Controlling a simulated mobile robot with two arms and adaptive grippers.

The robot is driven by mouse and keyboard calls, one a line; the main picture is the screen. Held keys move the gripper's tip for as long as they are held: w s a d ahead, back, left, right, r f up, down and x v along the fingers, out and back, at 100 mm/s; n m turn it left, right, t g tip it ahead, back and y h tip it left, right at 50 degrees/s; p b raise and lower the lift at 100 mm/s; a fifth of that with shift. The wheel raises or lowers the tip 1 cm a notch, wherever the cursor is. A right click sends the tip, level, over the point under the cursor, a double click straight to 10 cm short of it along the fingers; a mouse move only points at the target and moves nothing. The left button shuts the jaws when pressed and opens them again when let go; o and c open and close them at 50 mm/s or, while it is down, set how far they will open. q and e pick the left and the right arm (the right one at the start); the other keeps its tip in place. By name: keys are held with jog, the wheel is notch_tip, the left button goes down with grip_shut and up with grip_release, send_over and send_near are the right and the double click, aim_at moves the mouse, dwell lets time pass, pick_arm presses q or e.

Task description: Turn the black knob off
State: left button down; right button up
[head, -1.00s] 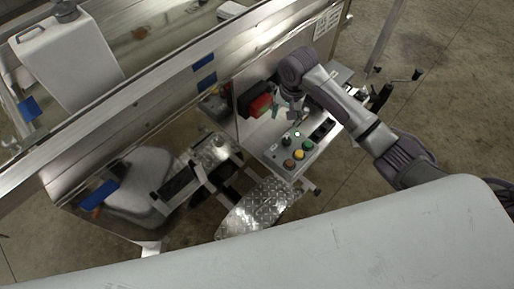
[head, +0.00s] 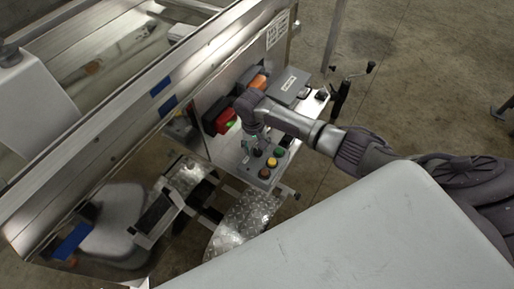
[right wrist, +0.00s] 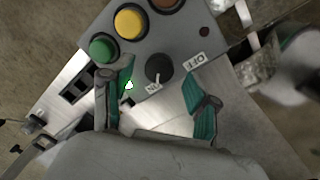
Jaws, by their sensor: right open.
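The black knob (right wrist: 158,67) sits on a grey control panel (right wrist: 196,32), and its white pointer line points toward the ON label (right wrist: 152,87). The OFF label (right wrist: 195,62) is to the knob's right. My right gripper (right wrist: 158,76) is open, with one teal-padded finger on each side of the knob in the picture; I cannot tell whether they touch it. In the head view my right gripper (head: 255,140) is over the panel (head: 248,171) and partly covers the knob. A small lamp (right wrist: 128,84) glows near the left finger. My left gripper is not in view.
Green (right wrist: 103,48), yellow (right wrist: 130,22) and brown-orange (right wrist: 165,4) buttons lie close to the knob. A red switch box (head: 217,116) and a grey box (head: 289,86) stand behind the panel. A diamond-plate fender (head: 243,222) is below it.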

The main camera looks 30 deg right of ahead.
jog(key=shift+f, duration=0.7)
grip_shut()
jog(key=shift+r, duration=0.1)
